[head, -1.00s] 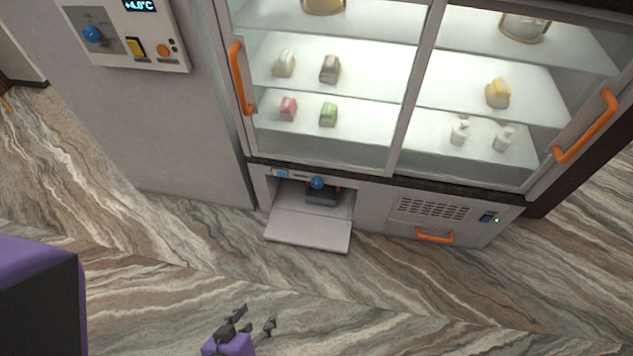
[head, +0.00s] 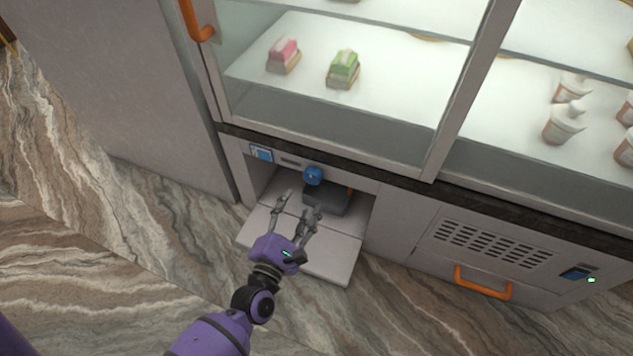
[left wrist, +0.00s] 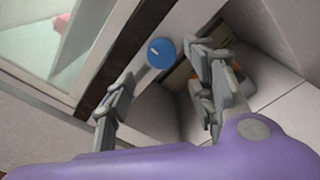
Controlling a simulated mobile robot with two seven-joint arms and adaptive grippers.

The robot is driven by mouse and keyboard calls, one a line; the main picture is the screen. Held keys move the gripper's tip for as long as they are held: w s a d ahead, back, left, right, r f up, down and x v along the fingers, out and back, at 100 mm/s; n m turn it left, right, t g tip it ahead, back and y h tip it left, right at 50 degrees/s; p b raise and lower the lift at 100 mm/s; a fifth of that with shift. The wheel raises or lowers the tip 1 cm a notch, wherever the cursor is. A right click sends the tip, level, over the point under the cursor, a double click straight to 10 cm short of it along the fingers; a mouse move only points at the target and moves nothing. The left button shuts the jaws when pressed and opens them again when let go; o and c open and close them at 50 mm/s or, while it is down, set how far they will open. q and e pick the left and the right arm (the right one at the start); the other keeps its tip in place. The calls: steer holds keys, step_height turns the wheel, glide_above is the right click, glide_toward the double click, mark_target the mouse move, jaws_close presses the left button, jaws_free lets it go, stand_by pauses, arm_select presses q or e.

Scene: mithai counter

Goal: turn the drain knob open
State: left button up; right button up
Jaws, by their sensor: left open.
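The blue drain knob (head: 312,175) sits at the top of the open lower compartment, under the display case. In the left wrist view the round blue knob (left wrist: 161,53) has a pale mark on its face and lies ahead, between the lines of my two fingers. My left gripper (head: 296,205) is open and empty, its fingers pointing at the compartment just short of the knob. In the left wrist view my left gripper (left wrist: 165,95) shows its fingers spread apart, not visibly touching the knob. My right gripper is not in view.
A folded-down flap (head: 330,258) lies below my gripper. A dark tray (head: 327,199) sits in the compartment under the knob. The glass case front (head: 330,125) rises above. A vented panel with an orange handle (head: 483,288) is at the right.

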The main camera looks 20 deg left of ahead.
mark_target(310, 178)
arm_select(q)
steer(key=shift+n, duration=0.5)
steer(key=w+b, duration=0.1)
steer(key=w, duration=0.3)
steer(key=w+b, duration=0.1)
steer(key=w, duration=0.3)
steer(key=shift+a+f, duration=0.15)
steer(key=shift+f, duration=0.05)
steer(key=shift+w, duration=0.55)
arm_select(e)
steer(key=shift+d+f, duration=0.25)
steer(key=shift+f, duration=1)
arm_select(q)
steer(key=c, duration=0.8)
steer(key=shift+r, duration=0.1)
steer(key=shift+c, duration=1.4)
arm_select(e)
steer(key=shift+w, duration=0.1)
